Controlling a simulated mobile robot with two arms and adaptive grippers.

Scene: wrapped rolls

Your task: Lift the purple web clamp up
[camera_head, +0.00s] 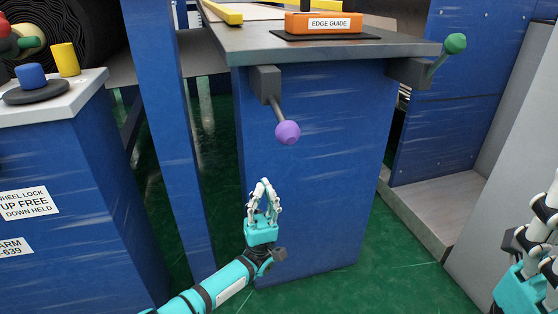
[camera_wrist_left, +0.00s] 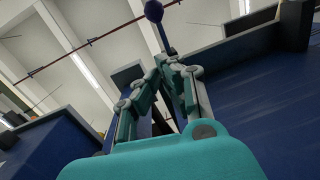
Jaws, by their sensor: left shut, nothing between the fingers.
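The purple web clamp is a lever with a round purple knob (camera_head: 287,132), which slants down from a grey bracket (camera_head: 265,83) under the tabletop edge. In the left wrist view a dark purple-blue knob (camera_wrist_left: 153,11) on a thin rod shows beyond the fingertips. My left gripper (camera_head: 264,183) points up, shut and empty, below and a little left of the knob and apart from it. Its fingers also meet in the left wrist view (camera_wrist_left: 168,62). My right gripper (camera_head: 551,190) shows only partly at the right edge, so its jaw state is unclear.
A green-knobbed lever (camera_head: 454,44) sticks out at the table's right end. An orange edge guide block (camera_head: 323,23) sits on the grey tabletop (camera_head: 240,40). A blue cabinet (camera_head: 70,185) stands at left and a blue post (camera_head: 170,120) beside it. The blue panel (camera_head: 320,190) is behind my left gripper.

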